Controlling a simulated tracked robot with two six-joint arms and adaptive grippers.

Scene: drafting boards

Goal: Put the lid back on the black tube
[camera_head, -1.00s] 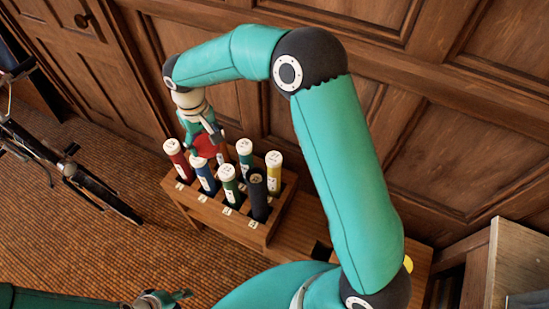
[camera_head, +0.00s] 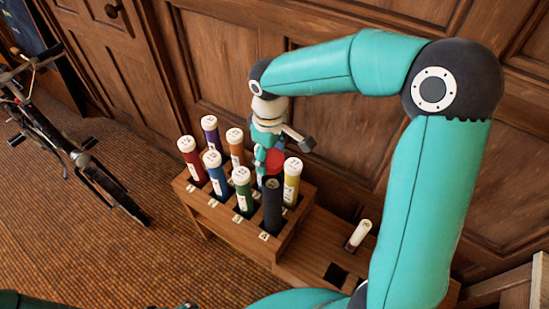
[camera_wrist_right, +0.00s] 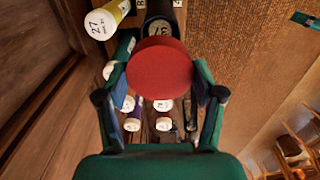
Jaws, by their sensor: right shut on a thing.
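The black tube (camera_head: 272,206) stands in the front right of the wooden rack. In the right wrist view, the black tube (camera_wrist_right: 158,8) shows just beyond the lid, with a round face marked 37 inside its dark rim. My right gripper (camera_head: 267,165) is shut on a round red lid (camera_wrist_right: 160,69), which sits between its two fingers. The red lid also shows in the head view (camera_head: 274,160), behind the black tube's top and apparently above the rack. The gap between lid and tube is hard to judge. Only a sliver of my left gripper (camera_head: 185,305) shows at the bottom edge.
The wooden rack (camera_head: 225,222) holds several white-capped tubes, including a yellow tube (camera_head: 291,184) and a green tube (camera_head: 242,194) close beside the black one. The panelled wall (camera_head: 340,165) is close behind. A bicycle (camera_head: 75,155) stands left.

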